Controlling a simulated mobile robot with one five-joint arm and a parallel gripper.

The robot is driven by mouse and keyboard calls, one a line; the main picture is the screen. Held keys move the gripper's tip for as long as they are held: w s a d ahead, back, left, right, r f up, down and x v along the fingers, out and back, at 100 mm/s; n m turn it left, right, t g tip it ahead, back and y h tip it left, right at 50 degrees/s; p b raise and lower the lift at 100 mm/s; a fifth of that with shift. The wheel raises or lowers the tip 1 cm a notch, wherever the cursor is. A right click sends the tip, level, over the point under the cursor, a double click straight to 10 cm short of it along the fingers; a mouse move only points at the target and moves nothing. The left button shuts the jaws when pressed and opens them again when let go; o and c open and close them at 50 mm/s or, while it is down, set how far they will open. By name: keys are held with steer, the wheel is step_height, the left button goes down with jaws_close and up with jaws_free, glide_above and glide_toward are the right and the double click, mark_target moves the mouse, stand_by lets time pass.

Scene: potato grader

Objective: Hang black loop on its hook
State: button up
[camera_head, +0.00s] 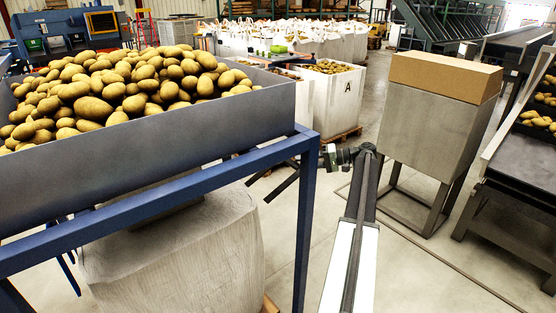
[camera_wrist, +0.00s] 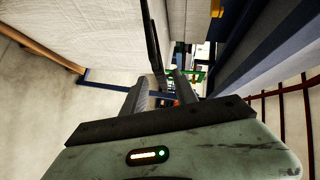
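A black strap that looks like the black loop (camera_wrist: 153,42) runs down from the top edge in the wrist view, beside a pale bag. Its lower end shows between the fingertips of my gripper (camera_wrist: 162,84). The two fingers stand apart with a gap between them, and I see no grip on the strap. Whether the strap lies between the fingers or beyond them I cannot tell. In the head view my gripper (camera_head: 333,157) is at the arm's far end, just right of the blue frame's corner post. I cannot make out the hook in either view.
A grey hopper of potatoes (camera_head: 150,127) rests on a blue frame (camera_head: 306,220) at left, above a pale bulk bag (camera_head: 175,260). A box-topped grey stand (camera_head: 425,130) is close on the right. Bare floor (camera_head: 440,270) lies in front of it.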

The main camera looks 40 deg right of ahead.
mark_target(287, 163)
steer(key=b+x, duration=0.2)
steer(key=x, duration=0.6)
steer(key=shift+w+d, duration=0.15)
steer(key=shift+w, duration=0.1)
jaws_close()
steer(key=shift+s, duration=0.1)
stand_by(1.0)
